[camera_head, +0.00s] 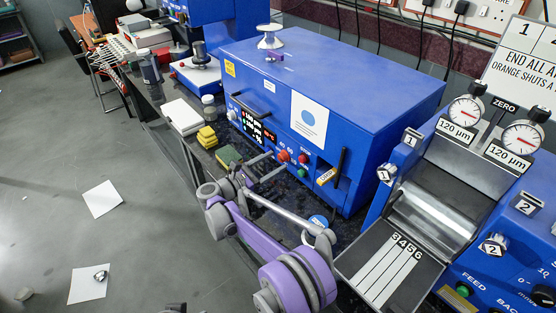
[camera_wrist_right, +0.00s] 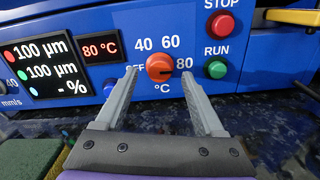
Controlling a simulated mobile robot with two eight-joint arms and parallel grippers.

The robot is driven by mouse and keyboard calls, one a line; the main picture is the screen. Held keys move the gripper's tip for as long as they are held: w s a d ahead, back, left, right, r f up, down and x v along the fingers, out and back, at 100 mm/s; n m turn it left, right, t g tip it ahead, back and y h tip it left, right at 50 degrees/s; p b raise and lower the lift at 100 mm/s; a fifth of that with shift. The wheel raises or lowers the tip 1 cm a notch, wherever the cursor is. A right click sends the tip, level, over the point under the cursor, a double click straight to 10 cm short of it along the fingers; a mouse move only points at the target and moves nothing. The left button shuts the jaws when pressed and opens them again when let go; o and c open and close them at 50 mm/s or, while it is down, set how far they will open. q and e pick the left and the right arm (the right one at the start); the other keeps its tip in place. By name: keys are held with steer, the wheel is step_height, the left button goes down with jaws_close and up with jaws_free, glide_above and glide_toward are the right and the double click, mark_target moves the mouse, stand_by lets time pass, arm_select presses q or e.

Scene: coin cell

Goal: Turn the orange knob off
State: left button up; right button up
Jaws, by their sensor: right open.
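The orange knob (camera_wrist_right: 159,68) sits on the blue machine's front panel, with 40, 60 and 80 printed around it and °C below. A label at its left is partly hidden by my finger. The knob's dark mark seems to lean toward the 80 side. My right gripper (camera_wrist_right: 160,88) is open, its two fingers on either side of the knob, with a gap to it on each side. In the head view the knob (camera_head: 284,155) is at the fingertips of the right gripper (camera_head: 278,162). Whether the fingers touch the panel is unclear.
A small display (camera_wrist_right: 101,47) left of the knob reads 80 °C. A red STOP button (camera_wrist_right: 222,25) and green RUN button (camera_wrist_right: 216,69) are close to the right finger. A yellow-ended handle (camera_head: 326,176) juts out further right.

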mark_target(283, 157)
steer(key=shift+x, duration=1.25)
jaws_close()
